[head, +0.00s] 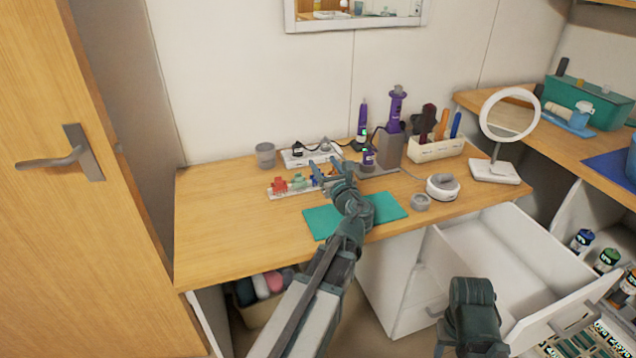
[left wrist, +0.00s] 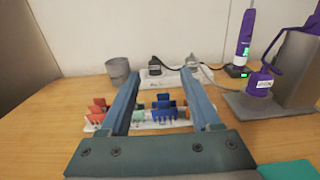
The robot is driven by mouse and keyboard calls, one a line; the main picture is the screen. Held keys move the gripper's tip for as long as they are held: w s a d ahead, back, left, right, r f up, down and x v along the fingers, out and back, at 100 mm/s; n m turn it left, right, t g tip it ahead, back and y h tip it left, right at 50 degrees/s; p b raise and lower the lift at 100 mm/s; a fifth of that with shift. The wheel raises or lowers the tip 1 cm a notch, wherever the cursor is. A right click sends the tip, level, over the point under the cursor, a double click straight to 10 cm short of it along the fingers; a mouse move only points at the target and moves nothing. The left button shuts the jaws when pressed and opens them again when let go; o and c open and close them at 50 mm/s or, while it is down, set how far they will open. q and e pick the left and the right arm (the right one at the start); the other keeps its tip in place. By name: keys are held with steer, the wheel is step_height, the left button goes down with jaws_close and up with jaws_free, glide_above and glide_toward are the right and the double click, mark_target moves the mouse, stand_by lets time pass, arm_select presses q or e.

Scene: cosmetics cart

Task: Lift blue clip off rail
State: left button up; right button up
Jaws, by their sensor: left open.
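The blue clip (left wrist: 164,106) stands on a pale rail (head: 287,192) on the wooden desk. In the left wrist view it shows between the two fingers of my left gripper (left wrist: 162,75). A red clip (head: 280,185) and a green clip (head: 298,181) sit to its left on the rail. My left gripper (head: 328,164) is open and reaches over the rail's right end, partly hiding the blue clip in the head view. I cannot tell whether the fingers touch it. Only a dark part of my right arm shows at the bottom; its gripper is not in view.
A grey cup (head: 265,155) and a white power strip (head: 300,156) stand behind the rail. A grey stand (head: 390,150) with purple tools is to the right. A teal mat (head: 389,208) lies in front. An open white drawer (head: 490,250) juts out at the right.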

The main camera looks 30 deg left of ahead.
arm_select(q)
step_height(320, 180, down, 7)
steer(key=b, duration=0.5)
steer(key=shift+r, duration=0.2)
steer(key=shift+w+a+r, duration=0.25)
steer(key=shift+w+r, duration=0.1)
steer(key=shift+r, duration=0.1)
steer(key=shift+w+a+f, duration=0.15)
steer(key=shift+a, duration=0.1)
steer(key=x, duration=0.6)
steer(key=shift+a, duration=0.1)
jaws_close()
